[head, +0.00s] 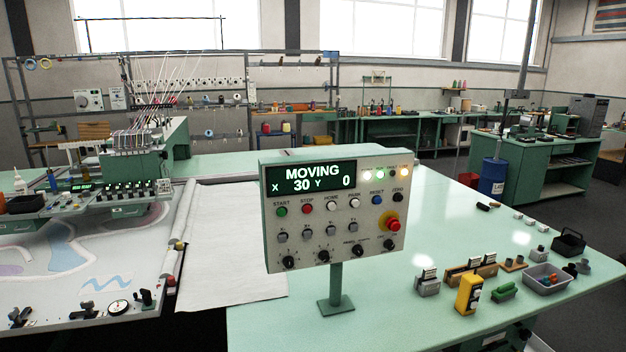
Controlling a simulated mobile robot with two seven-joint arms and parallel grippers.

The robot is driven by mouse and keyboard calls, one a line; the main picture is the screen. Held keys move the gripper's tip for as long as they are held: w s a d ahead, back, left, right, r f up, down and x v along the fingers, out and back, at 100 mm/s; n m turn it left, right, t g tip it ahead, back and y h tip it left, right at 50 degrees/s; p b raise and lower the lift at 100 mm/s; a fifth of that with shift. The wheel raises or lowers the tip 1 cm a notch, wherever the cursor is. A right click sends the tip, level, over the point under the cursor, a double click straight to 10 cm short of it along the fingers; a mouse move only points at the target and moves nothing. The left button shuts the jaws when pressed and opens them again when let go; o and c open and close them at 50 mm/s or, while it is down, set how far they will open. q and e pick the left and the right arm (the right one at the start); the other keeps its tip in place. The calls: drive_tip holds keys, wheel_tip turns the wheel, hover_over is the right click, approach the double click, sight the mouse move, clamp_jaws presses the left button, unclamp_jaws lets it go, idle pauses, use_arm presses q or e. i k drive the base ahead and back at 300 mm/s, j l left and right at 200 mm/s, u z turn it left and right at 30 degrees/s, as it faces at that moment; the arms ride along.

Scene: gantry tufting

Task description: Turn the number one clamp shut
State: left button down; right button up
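Several small black clamp-like fittings sit along the near edge of the white tufting frame at the lower left. One black fitting (20,316) is at the far left, another black fitting (88,309) is further right, and a third black fitting (147,297) stands near the frame's corner. No number can be read on them, so I cannot tell which is the number one clamp, nor whether any is open or shut. A round white dial (118,308) lies between two of them. Neither of my grippers shows in the head view.
A control panel (335,210) on a green post stands mid-view, its display reading "MOVING X 30 Y 0". The tufting head (130,170) is above the frame at left. A yellow device (469,294) and grey tray (547,282) sit on the right table. White cloth (225,240) hangs between.

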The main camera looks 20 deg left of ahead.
sight(89, 306)
drive_tip(key=u, duration=2.15)
drive_tip(key=i+j, duration=0.25)
drive_tip(key=j, duration=0.2)
drive_tip(key=i+j, duration=0.25)
drive_tip(key=j, duration=0.2)
